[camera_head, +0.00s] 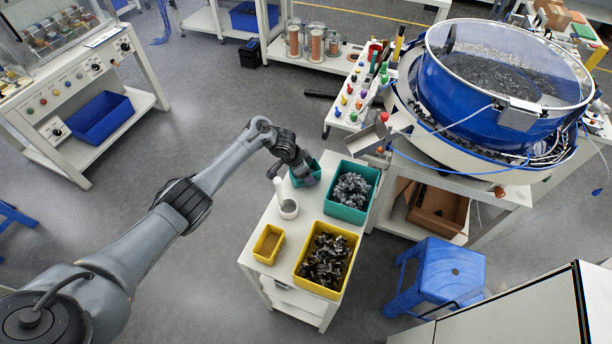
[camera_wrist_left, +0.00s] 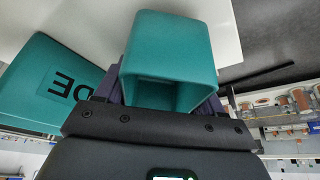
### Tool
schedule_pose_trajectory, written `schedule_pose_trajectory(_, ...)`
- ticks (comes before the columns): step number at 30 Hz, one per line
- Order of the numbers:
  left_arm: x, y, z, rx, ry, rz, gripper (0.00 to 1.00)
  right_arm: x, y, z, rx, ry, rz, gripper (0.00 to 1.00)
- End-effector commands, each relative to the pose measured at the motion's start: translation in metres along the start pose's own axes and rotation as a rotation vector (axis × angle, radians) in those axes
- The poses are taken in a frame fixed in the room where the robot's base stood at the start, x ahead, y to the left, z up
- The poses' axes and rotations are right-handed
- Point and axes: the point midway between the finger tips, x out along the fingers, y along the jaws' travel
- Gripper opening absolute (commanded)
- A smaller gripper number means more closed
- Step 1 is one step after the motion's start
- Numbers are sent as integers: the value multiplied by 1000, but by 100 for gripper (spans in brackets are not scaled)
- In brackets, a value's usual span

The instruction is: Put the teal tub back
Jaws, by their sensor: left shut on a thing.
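The small teal tub (camera_head: 313,178) is at the far end of the white cart, left of the larger teal bin. My left gripper (camera_head: 302,172) is shut on it. In the left wrist view the tub (camera_wrist_left: 168,45) sits between my two fingers, and its inside looks empty. I cannot tell whether it touches the cart top. The larger teal bin (camera_head: 373,177) holds grey metal parts, and in the left wrist view its lettered wall (camera_wrist_left: 40,85) shows beside the tub. My right gripper is not in view.
A blue bowl feeder (camera_head: 450,97) stands behind right. A blue stool (camera_head: 445,265) is beside the cart.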

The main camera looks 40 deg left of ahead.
Motion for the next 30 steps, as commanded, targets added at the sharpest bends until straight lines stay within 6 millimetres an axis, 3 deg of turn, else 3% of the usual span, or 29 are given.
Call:
schedule_pose_trajectory(3,11,0,4,0,1,0,36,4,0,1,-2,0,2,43)
schedule_pose_trajectory(15,14,0,6,1,1,0,36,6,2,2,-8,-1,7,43)
schedule_pose_trajectory(16,14,0,5,1,0,0,73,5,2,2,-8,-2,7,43)
schedule_pose_trajectory(20,13,0,5,1,0,0,92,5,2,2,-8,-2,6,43)
schedule_pose_trajectory(30,11,0,4,1,1,0,93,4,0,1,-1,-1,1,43)
